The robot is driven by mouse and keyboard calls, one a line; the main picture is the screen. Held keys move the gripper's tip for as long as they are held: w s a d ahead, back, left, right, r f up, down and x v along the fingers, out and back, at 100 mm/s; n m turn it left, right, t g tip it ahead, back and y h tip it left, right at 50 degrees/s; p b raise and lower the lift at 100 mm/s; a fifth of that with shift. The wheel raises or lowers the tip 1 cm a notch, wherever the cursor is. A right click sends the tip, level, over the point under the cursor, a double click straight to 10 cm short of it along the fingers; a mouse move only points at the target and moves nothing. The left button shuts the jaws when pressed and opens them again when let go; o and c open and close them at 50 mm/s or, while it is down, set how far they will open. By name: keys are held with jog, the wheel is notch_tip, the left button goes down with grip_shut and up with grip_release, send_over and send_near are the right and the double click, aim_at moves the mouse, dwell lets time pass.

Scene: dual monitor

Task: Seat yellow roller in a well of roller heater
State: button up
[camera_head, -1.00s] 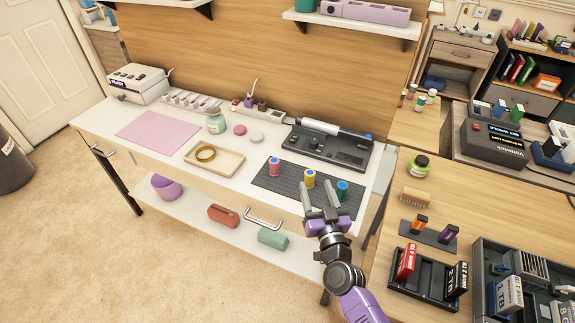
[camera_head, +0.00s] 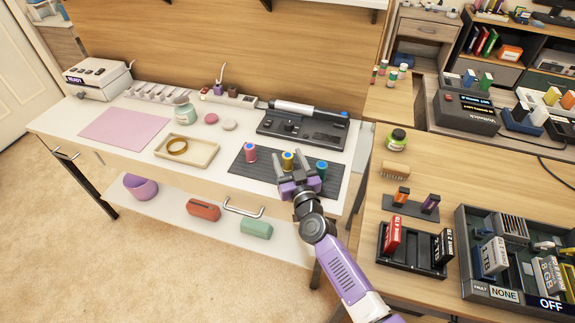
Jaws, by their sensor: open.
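What appears to be the roller heater (camera_head: 98,79), a white box with dark spots on top and a "READY" label, stands at the table's far left.
A pink mat (camera_head: 126,128), a tray with a yellow ring (camera_head: 187,152) and a jar (camera_head: 185,112) lie between the mat and the heater. A dark device with a white cylinder (camera_head: 302,125) stands behind the rollers. A wooden desk (camera_head: 420,165) adjoins at right.

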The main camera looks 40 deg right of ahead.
jog(key=shift+w+d, duration=0.1)
jog(key=shift+w, duration=0.1)
grip_shut()
jog(key=shift+r, duration=0.1)
